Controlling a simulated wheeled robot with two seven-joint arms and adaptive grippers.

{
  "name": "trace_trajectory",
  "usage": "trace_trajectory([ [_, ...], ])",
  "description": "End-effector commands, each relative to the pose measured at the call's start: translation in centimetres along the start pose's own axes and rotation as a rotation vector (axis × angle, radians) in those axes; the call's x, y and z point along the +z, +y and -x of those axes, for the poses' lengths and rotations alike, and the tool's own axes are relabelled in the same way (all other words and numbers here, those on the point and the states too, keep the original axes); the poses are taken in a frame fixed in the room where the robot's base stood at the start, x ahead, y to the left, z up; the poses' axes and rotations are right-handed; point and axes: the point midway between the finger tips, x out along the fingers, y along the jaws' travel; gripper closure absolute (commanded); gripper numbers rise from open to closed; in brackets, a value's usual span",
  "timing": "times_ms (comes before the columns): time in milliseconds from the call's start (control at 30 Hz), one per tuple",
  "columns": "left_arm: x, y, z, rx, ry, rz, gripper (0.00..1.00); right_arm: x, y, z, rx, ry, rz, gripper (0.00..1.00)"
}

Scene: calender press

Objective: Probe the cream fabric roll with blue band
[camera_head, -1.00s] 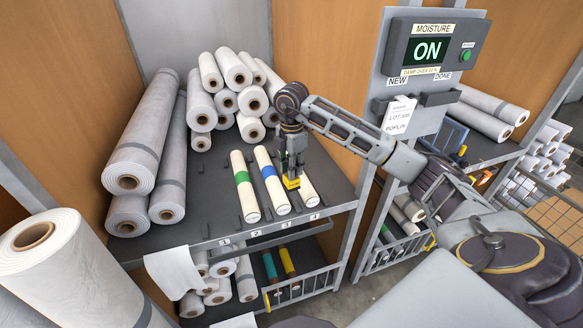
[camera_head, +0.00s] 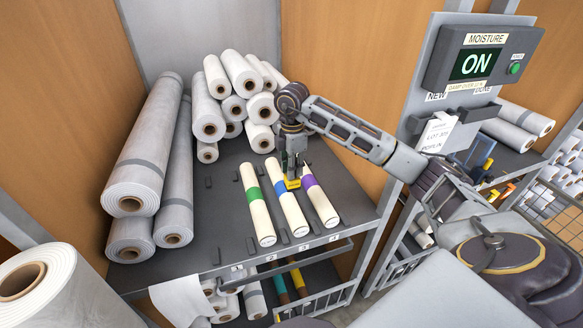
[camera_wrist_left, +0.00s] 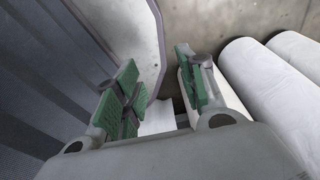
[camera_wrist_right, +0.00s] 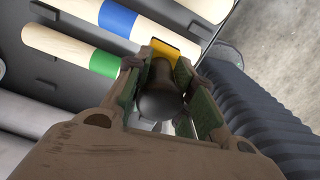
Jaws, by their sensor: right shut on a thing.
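The cream roll with the blue band (camera_head: 289,212) lies on the dark shelf, between a green-banded cream roll (camera_head: 259,214) and a purple-banded one (camera_head: 320,197). My right gripper (camera_head: 292,171) is above the blue-banded roll near its band, shut on a dark probe with a yellow part (camera_head: 292,184). Contact with the roll cannot be told. In the right wrist view the probe (camera_wrist_right: 161,98) sits between the fingers, with the blue band (camera_wrist_right: 117,18) at the top. My left gripper (camera_wrist_left: 163,88) is open and empty in the left wrist view.
The moisture panel (camera_head: 485,62) reads ON at the right. Stacked pale rolls (camera_head: 237,95) fill the shelf's back, and long grey-white rolls (camera_head: 146,155) lie at the left. Low pegs and number labels line the shelf's front edge. A large roll (camera_head: 45,290) stands at lower left.

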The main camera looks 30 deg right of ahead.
Motion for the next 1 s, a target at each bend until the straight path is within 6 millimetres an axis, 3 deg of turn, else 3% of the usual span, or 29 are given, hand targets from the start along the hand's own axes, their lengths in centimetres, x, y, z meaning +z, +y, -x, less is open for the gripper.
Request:
trace_trajectory([
  [233,1.2,0.2,0.0,0.002,-0.016,0.0,0.6,0.0,0.0,0.0,0.001,0.0,0.0,1.0],
  [567,1.0,0.1,0.0,0.001,-0.013,0.0,0.6,0.0,0.0,-0.5,-0.001,0.0,0.001,1.0],
  [1000,0.4,0.1,-0.8,0.001,-0.004,0.0,0.6,0.0,0.0,-3.5,0.0,0.0,0.001,1.0],
])
